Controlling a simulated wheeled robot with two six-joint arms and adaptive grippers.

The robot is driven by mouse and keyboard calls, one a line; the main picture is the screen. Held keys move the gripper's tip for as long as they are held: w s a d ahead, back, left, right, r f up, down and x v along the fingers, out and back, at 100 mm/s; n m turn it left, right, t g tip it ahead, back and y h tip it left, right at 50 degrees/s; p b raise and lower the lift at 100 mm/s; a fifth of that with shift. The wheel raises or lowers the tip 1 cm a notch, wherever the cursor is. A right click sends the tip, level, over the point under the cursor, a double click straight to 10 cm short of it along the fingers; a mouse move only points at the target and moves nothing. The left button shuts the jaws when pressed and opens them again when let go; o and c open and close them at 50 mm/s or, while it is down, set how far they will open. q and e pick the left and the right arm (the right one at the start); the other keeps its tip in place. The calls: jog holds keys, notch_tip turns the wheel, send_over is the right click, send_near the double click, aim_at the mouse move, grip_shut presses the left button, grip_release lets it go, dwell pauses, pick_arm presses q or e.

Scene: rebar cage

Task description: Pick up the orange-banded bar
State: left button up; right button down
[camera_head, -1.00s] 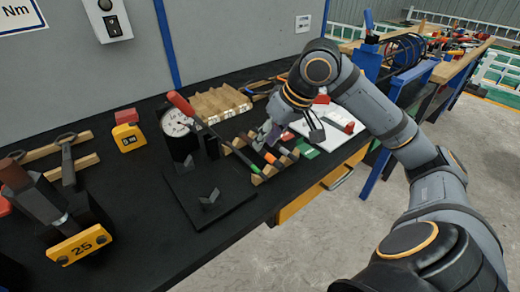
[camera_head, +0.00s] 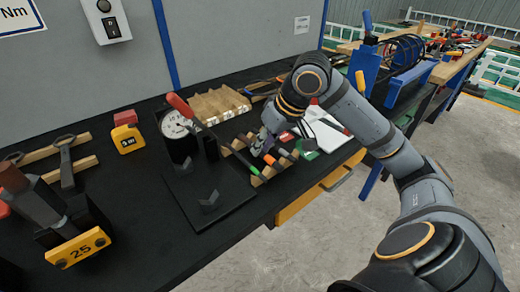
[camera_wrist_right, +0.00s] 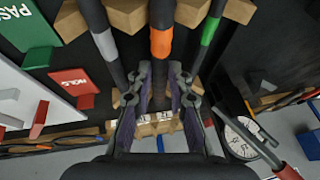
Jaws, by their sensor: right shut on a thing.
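The orange-banded bar (camera_wrist_right: 161,42) is dark, with a bright orange band, and lies in the middle of the right wrist view. Its orange band also shows in the head view (camera_head: 270,159). My right gripper (camera_wrist_right: 160,88) has one finger on each side of this bar, below the band in the picture, and is shut on it. In the head view my right gripper (camera_head: 263,146) is low over the bars, its fingertips partly hidden. The bar appears still down at the wooden rack (camera_head: 258,181). My left gripper is not in view.
A green-banded bar (camera_wrist_right: 210,32) and a grey-banded bar (camera_wrist_right: 105,44) lie close on either side. A dial gauge (camera_head: 176,124) on a black plate (camera_head: 215,205) stands to the left. Red (camera_wrist_right: 75,82) and green cards lie near a white sheet.

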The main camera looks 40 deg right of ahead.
jog(key=shift+r, duration=0.25)
notch_tip(320, 180, up, 3)
jog(key=shift+r+p, duration=0.1)
jog(key=shift+p, duration=1.05)
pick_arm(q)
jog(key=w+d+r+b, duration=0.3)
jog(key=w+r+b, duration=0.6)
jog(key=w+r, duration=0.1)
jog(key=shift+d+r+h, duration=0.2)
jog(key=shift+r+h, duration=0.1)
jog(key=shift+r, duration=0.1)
pick_arm(e)
jog(key=s+d+r, duration=0.6)
jog(key=s+r, duration=0.3)
jog(key=s, duration=0.3)
jog(key=shift+s+d+r, duration=0.15)
jog(key=shift+s+d, duration=0.05)
jog(key=shift+s, duration=0.05)
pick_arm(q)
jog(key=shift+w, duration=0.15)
